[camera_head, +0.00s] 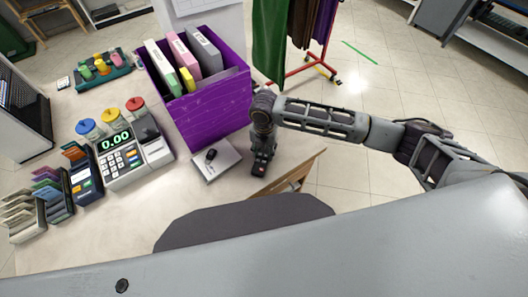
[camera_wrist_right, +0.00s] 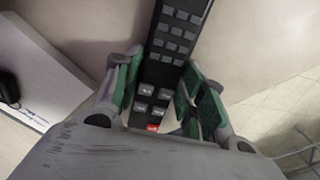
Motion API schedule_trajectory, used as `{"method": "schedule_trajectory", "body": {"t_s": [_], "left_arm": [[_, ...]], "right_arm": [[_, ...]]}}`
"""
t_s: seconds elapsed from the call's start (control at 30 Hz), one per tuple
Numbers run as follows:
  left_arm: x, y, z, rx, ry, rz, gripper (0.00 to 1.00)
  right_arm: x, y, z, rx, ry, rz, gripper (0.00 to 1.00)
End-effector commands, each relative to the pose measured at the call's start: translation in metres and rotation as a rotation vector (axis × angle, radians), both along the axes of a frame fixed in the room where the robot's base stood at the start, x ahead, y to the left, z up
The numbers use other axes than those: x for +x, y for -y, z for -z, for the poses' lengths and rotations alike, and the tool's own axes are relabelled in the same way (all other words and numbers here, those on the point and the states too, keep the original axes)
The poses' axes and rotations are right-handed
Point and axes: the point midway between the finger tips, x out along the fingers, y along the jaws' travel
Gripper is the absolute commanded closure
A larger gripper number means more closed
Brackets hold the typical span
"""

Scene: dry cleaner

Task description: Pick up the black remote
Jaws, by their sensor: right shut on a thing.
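The black remote (camera_wrist_right: 183,28) shows in the right wrist view, with rows of grey buttons and a red button at its near end. My right gripper (camera_wrist_right: 160,92) has its green-padded fingers on both sides of the remote and is shut on it. In the head view my right gripper (camera_head: 261,163) points down over the counter, just right of a white flat box. In that view the remote is hard to tell from the dark gripper. Whether the remote still touches the counter is not clear. My left gripper is not in view.
The white flat box (camera_head: 224,163) bears a small black object (camera_head: 211,154). A purple bin (camera_head: 206,118) with binders stands behind it. A cash register (camera_head: 122,158) and card racks stand left. A clothes rack (camera_head: 297,79) stands beyond the counter. The counter's front middle is clear.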

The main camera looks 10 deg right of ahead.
Motion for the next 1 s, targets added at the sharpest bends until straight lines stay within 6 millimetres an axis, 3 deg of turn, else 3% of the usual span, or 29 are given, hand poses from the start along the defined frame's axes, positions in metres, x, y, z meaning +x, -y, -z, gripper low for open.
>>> {"method": "schedule_trajectory", "body": {"t_s": [0.37,0.8,1.0], "left_arm": [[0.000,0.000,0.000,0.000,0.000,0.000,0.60],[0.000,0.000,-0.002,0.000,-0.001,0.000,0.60],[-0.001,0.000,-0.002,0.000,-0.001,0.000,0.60]], "right_arm": [[0.001,0.000,-0.019,0.001,0.000,0.001,0.87],[0.001,0.000,-0.082,0.001,0.002,0.000,0.87],[0.001,0.000,-0.098,0.001,0.000,0.001,0.87]]}}
